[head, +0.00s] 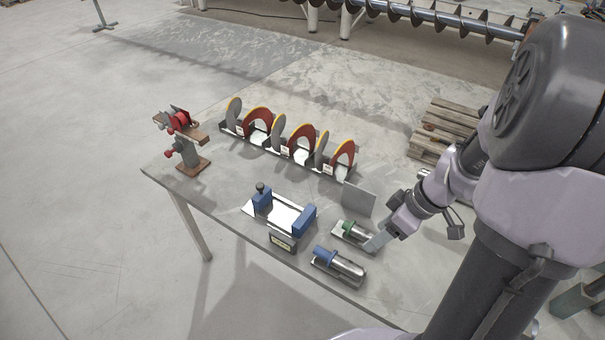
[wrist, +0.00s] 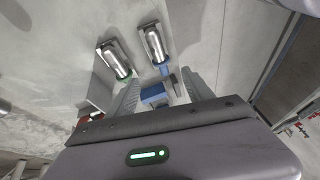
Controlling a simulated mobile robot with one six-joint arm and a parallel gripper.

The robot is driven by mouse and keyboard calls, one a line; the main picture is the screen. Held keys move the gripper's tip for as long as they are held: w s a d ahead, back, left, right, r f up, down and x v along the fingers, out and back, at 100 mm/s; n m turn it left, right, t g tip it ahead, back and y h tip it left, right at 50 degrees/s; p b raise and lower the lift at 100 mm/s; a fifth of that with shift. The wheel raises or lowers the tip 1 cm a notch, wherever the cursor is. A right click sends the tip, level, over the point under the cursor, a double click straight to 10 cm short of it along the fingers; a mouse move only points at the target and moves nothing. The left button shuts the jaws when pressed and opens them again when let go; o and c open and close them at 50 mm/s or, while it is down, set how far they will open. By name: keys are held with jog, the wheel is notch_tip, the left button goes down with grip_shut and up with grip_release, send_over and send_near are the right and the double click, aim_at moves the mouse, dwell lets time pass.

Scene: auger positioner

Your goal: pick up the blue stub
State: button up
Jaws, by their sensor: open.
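The blue stub (head: 345,266) is a shiny metal cylinder with a blue collar, lying on a small holder near the table's front edge. In the wrist view the blue stub (wrist: 154,46) lies beyond the fingertips, with its blue end toward me. A similar stub with a green collar (head: 355,231) lies just behind it; this green stub (wrist: 113,59) is to the left in the wrist view. My gripper (head: 376,243) is above the table, at the right end of the green stub in the head view. In the wrist view my gripper (wrist: 159,77) is open with nothing between its fingers.
A blue-jawed fixture (head: 280,213) stands left of the stubs. A grey upright plate (head: 359,198) is behind them. A rack of red and grey discs (head: 290,143) runs along the back, and a red clamp device (head: 186,145) stands far left. The table's right front area is clear.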

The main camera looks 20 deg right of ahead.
jog(key=b, duration=0.5)
send_over(344, 261)
jog(key=s+d, duration=0.2)
jog(key=shift+n, duration=0.4)
notch_tip(344, 261, down, 12)
jog(key=shift+w+d+r, duration=0.1)
jog(key=shift+w, duration=0.05)
jog(key=b+x, duration=0.2)
jog(key=x, duration=0.4)
jog(key=shift+w, duration=0.2)
jog(key=shift+r, duration=0.1)
grip_shut()
